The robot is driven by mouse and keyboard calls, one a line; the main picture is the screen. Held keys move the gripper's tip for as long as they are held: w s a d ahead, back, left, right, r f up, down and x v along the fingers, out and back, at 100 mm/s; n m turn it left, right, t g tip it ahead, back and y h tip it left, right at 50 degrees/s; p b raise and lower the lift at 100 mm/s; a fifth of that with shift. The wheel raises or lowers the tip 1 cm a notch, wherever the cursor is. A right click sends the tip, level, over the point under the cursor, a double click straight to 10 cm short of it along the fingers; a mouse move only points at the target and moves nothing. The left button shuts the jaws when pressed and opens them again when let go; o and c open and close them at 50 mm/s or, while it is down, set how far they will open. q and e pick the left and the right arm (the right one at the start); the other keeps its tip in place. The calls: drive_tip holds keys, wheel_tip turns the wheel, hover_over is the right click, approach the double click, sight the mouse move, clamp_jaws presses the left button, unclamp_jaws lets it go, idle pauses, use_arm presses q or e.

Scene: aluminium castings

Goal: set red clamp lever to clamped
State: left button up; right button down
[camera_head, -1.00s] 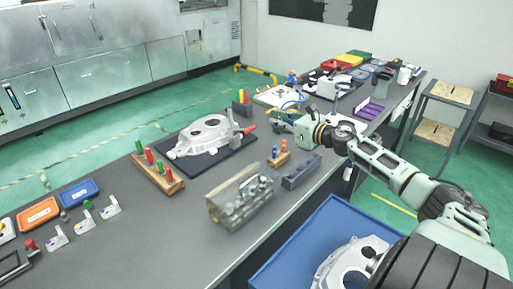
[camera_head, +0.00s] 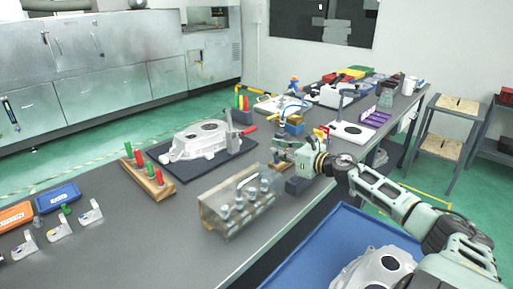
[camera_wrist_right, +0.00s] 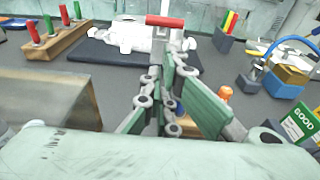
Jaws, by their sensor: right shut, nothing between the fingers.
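The red clamp lever (camera_head: 248,130) sticks out to the right from a grey clamp (camera_head: 230,127) at the right end of the dark mat, beside the aluminium casting (camera_head: 200,141). In the right wrist view the red lever (camera_wrist_right: 165,21) lies crosswise at the top centre, beyond my fingers. My right gripper (camera_head: 277,153) is shut and empty, on the near right side of the lever and apart from it in the head view. In the wrist view the right gripper (camera_wrist_right: 168,75) hides part of the clamp below the lever. My left gripper is not in view.
A clear box with metal parts (camera_head: 238,205) stands near the table's front edge. A wooden rack of red and green pegs (camera_head: 150,176) is left of the mat. A blue-and-wood block (camera_head: 294,125) stands behind my right gripper. A blue bin (camera_head: 325,240) is in front of the table.

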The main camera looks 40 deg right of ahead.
drive_tip(key=shift+w, duration=0.1)
drive_tip(key=shift+w+a+f+p, duration=0.2)
drive_tip(key=shift+w+f, duration=0.1)
drive_tip(key=shift+w, duration=1.3)
drive_tip(key=shift+w+a+f+p, duration=0.1)
drive_tip(key=shift+w+f+p, duration=0.15)
drive_tip(key=shift+w, duration=1.4)
drive_tip(key=shift+w+a+f+p, duration=0.15)
drive_tip(key=shift+w+f, duration=0.15)
drive_tip(key=shift+w, duration=1.3)
